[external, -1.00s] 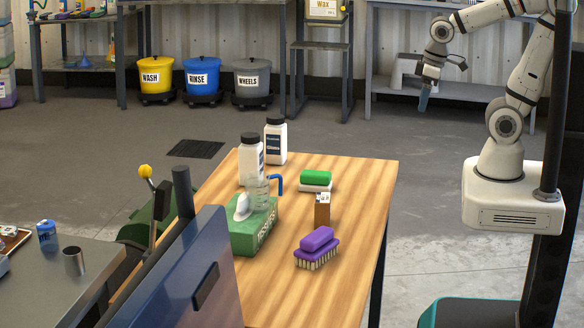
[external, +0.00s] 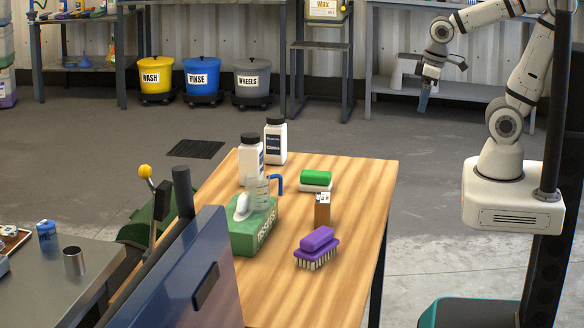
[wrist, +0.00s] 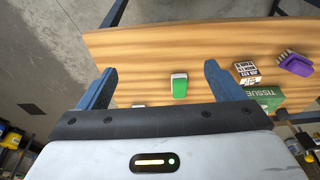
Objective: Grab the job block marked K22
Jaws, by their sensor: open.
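A small brown block (external: 322,211) with a white printed label on top stands upright on the wooden table, between the green-and-white pad and the purple brush. It also shows in the wrist view (wrist: 247,73), right of my fingers; the label's print is too small to read surely. My gripper (external: 423,101) hangs beyond the table's far right corner in the external view, well apart from the block. In the wrist view my gripper (wrist: 160,68) has its two blue fingers wide apart with nothing held.
A dark blue panel (external: 190,280) stands at the front left.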

